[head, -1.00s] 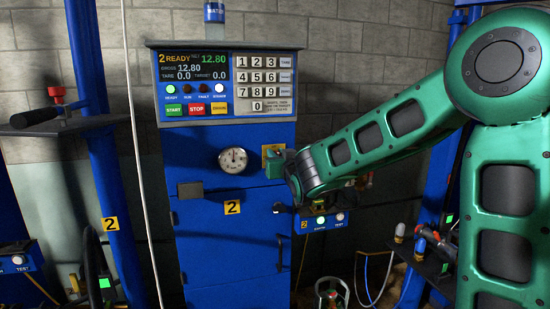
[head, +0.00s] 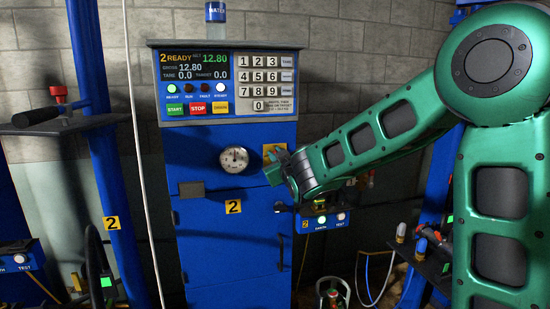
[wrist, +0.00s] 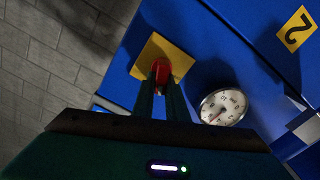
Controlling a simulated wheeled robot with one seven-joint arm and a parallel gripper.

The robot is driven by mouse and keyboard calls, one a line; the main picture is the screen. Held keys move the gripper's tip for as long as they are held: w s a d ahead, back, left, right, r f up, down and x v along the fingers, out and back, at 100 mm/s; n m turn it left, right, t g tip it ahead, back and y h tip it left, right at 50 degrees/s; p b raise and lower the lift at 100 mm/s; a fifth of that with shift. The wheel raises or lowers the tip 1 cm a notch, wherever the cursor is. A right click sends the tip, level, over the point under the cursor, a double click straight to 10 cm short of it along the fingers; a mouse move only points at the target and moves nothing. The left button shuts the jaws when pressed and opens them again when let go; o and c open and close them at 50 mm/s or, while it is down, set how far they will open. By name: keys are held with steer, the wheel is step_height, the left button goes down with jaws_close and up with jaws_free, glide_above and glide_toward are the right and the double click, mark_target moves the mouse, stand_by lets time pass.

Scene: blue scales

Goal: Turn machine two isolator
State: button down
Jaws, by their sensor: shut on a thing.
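Machine two is a blue cabinet (head: 235,262) with a yellow "2" label (head: 233,207) on its front. Its isolator has a yellow backing plate (head: 274,150), partly hidden by my gripper (head: 271,170) in the head view. In the wrist view the yellow plate (wrist: 147,52) shows with the red isolator handle (wrist: 159,70) in front of it. My gripper (wrist: 162,90) is shut on this handle, one finger on each side. The handle's exact angle is hard to tell.
A round gauge (head: 233,159) sits just left of the isolator, and it also shows in the wrist view (wrist: 223,107). The display and keypad panel (head: 230,84) is above and reads "2 READY". A grey latch block (head: 191,190) juts out lower left.

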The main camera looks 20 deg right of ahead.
steer(key=n, duration=0.4)
steer(key=a+f+n, duration=0.1)
steer(key=n, duration=0.3)
steer(key=f+n, duration=0.1)
steer(key=n, duration=0.4)
steer(key=shift+a, duration=0.25)
steer(key=shift+s, duration=0.1)
steer(key=c, duration=1.8)
jaws_free()
steer(key=shift+o, duration=0.2)
steer(key=shift+d, duration=0.1)
steer(key=s, duration=1)
steer(key=shift+s, duration=0.3)
